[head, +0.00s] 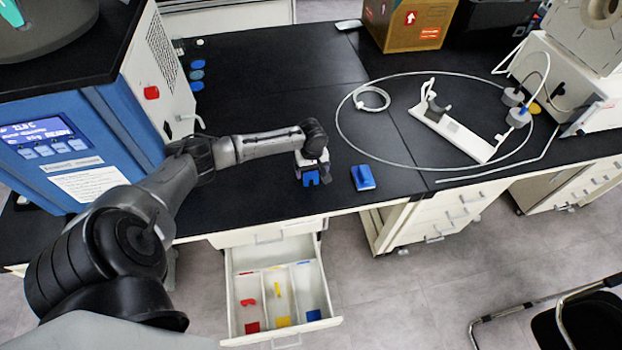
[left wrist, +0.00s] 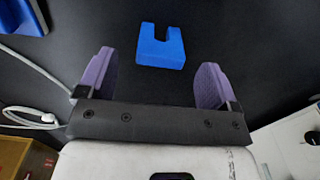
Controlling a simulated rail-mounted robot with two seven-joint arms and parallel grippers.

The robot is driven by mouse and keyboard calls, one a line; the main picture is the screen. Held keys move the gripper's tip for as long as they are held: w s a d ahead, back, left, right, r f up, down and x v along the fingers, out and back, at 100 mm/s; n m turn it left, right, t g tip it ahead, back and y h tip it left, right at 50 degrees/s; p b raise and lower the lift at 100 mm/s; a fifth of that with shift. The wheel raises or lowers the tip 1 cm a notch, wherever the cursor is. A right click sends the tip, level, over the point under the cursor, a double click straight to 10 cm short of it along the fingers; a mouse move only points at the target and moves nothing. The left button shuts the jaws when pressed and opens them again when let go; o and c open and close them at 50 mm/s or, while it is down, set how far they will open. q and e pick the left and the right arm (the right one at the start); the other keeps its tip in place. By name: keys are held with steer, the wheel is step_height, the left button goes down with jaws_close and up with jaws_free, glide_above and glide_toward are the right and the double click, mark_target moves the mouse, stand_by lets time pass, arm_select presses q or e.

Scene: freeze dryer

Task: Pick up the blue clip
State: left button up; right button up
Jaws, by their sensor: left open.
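The blue clip (head: 311,179), a small U-shaped piece, lies on the black bench near its front edge. It also shows in the left wrist view (left wrist: 161,58), where its notch faces up in the picture. My left gripper (head: 312,166) is right by the clip in the head view and partly overlaps it. In the left wrist view its two purple fingers (left wrist: 155,72) are apart with nothing held between them. The clip lies just past the fingertips, lined up with the gap. My right gripper is not in view.
A second blue object (head: 363,178) lies to the clip's right. Below the bench edge an open drawer (head: 235,290) holds red and yellow pieces in compartments. A cable loop (head: 350,138) and white stand (head: 455,133) lie at right. A blue-and-white machine (head: 100,105) stands left.

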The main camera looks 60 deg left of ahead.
mark_target(311, 173)
arm_select(q)
steer(key=shift+a+f+b, duration=0.2)
steer(key=shift+f+b, duration=0.3)
steer(key=shift+f, duration=2.1)
steer(key=c, duration=1)
steer(key=shift+r, duration=0.15)
